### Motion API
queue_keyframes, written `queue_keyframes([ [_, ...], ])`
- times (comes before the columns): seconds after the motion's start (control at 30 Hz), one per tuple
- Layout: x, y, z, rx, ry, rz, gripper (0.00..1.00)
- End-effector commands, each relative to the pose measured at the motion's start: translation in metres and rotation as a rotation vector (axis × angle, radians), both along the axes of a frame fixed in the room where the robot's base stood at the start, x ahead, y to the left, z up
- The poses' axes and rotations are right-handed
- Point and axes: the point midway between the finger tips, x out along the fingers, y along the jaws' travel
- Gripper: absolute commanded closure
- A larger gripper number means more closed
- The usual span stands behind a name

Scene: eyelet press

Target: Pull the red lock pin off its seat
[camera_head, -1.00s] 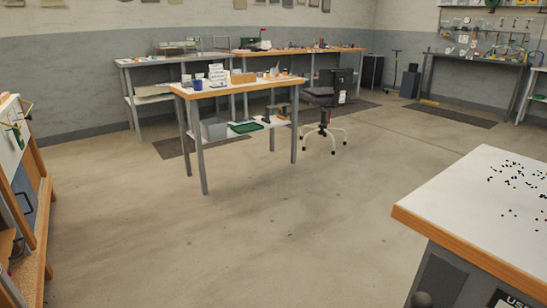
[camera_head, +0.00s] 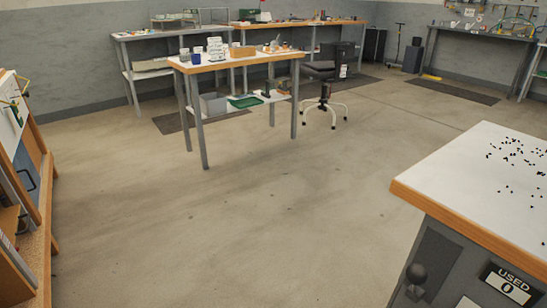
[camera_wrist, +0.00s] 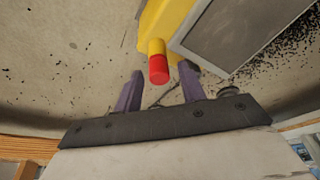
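The red lock pin (camera_wrist: 159,70) shows in the wrist view as a short red cylinder with a yellow section behind it, by a yellow body (camera_wrist: 179,19). My gripper (camera_wrist: 162,76) is open, with one purple finger on each side of the pin's line. The pin's red end is around the level of the fingertips in the picture. I see no finger touching it, and its exact depth between the fingers is hard to tell. The head view shows neither the pin nor my gripper.
A grey panel (camera_wrist: 235,32) sits right of the yellow body. In the head view, a white-topped bench (camera_head: 455,175) with scattered black bits and a "USED 0" sign (camera_head: 508,284) stands at right. A wooden rack (camera_head: 38,215) is at left. Open floor lies between.

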Motion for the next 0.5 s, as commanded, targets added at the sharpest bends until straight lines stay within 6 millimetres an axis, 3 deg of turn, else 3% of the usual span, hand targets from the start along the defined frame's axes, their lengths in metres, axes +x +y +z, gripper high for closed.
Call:
queue_keyframes([
  [0.13, -0.0001, -0.0001, -0.0003, 0.000, 0.000, 0.000, 0.60],
  [0.43, -0.0001, -0.0001, -0.0003, 0.000, 0.000, 0.000, 0.99],
  [0.5, -0.0001, -0.0001, -0.0003, 0.000, 0.000, 0.000, 1.00],
])
